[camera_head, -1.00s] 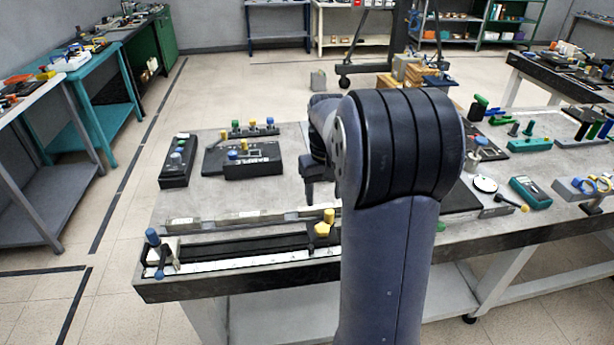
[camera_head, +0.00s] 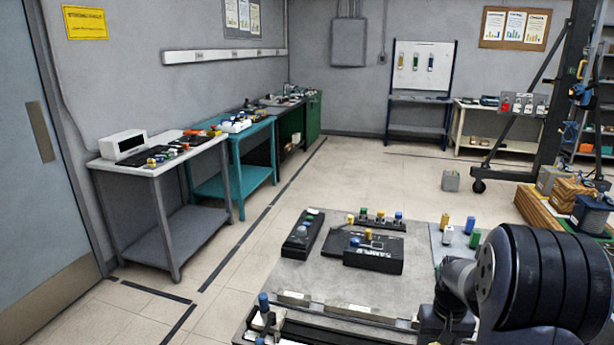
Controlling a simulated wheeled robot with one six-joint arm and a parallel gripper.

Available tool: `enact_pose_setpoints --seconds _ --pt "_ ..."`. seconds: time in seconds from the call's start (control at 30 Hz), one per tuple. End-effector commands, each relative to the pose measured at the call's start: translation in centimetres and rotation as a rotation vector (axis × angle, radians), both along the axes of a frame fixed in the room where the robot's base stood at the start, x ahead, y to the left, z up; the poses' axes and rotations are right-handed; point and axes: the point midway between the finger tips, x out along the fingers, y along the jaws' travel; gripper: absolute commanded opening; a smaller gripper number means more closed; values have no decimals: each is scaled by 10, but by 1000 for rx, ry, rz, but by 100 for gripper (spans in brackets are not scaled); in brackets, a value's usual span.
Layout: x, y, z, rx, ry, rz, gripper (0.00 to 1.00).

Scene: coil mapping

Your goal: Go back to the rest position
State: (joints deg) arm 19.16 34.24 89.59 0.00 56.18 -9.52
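My arm stands at the lower right, a large dark ribbed joint with a smaller link bent to its left. The dark end of the arm, with my gripper (camera_head: 441,325), hangs low over the grey bench top (camera_head: 345,275) near the bottom edge. Its fingers are not clear, so I cannot tell whether it is open or shut. No held object shows.
On the bench are a black box with knobs (camera_head: 373,254), a narrow black box (camera_head: 303,234) and a row of coloured knobs (camera_head: 376,219). A long rail assembly runs along the front edge. Side tables (camera_head: 162,168) line the left wall. Open floor lies between.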

Motion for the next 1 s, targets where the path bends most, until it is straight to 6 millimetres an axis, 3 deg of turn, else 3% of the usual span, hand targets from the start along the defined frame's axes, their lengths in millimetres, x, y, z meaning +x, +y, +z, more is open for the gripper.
enact_pose_setpoints --seconds 0.47,1.0 --pt "0 0 2 0 -2 52 55" --pt "1 0 107 -2 -6 63 55"
